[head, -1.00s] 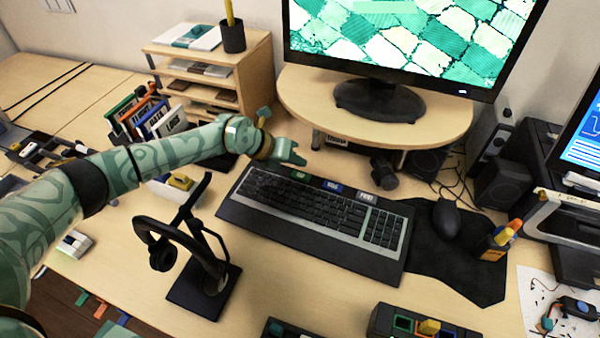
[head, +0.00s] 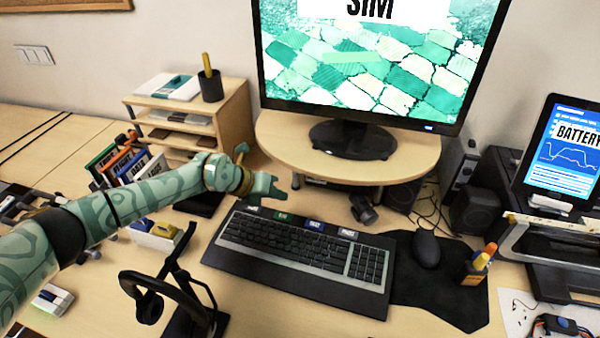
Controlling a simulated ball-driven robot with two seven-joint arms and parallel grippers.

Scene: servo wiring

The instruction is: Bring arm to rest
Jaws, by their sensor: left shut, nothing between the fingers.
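My left arm reaches in from the left edge, in green with a leaf-like pattern. My left gripper (head: 268,190) is at its end, above the desk just behind the upper left corner of the black and grey keyboard (head: 290,246). Its fingers are shut with nothing between them. It is in front of the round-edged monitor stand (head: 405,158). I cannot tell how high it is above the desk. My right gripper is not in view.
A mouse (head: 427,249) and a pen holder (head: 476,267) are at right.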

